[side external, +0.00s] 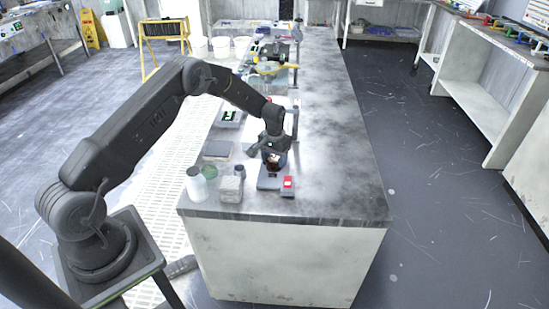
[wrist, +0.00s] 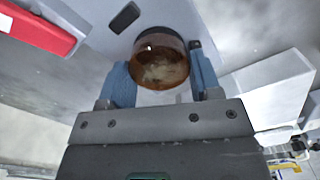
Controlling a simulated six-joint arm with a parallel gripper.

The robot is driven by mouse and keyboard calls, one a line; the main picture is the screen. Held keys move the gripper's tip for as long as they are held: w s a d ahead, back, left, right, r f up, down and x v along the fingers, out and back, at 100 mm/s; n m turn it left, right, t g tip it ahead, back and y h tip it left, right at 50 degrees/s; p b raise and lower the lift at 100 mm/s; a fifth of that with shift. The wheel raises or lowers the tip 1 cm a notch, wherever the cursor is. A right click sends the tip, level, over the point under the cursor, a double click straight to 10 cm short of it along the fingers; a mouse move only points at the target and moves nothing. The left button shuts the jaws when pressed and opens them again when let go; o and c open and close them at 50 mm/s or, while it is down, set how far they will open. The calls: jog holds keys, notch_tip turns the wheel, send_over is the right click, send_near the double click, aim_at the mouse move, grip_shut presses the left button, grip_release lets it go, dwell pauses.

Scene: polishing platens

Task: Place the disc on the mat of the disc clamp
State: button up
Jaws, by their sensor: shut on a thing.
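My gripper (wrist: 163,85) is shut on the disc (wrist: 160,62), a round brown piece with a dark rim, held between its two blue fingers in the wrist view. In the side view my gripper (side external: 273,157) is low over the bench's near end, and the disc (side external: 272,166) shows small and dark beneath it. The disc clamp (side external: 268,184) is a grey-blue block with a red part (side external: 288,182) at its right. The red part also shows at the top left of the wrist view (wrist: 38,26). The mat cannot be told apart, and whether the disc touches it is unclear.
A white bottle (side external: 196,184) and small jars (side external: 230,188) stand left of the clamp near the bench's front edge. A grey pad (side external: 217,149) and a scale (side external: 230,118) lie farther back. The right side of the bench (side external: 345,150) is clear.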

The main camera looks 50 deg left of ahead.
jog(key=shift+f, duration=0.45)
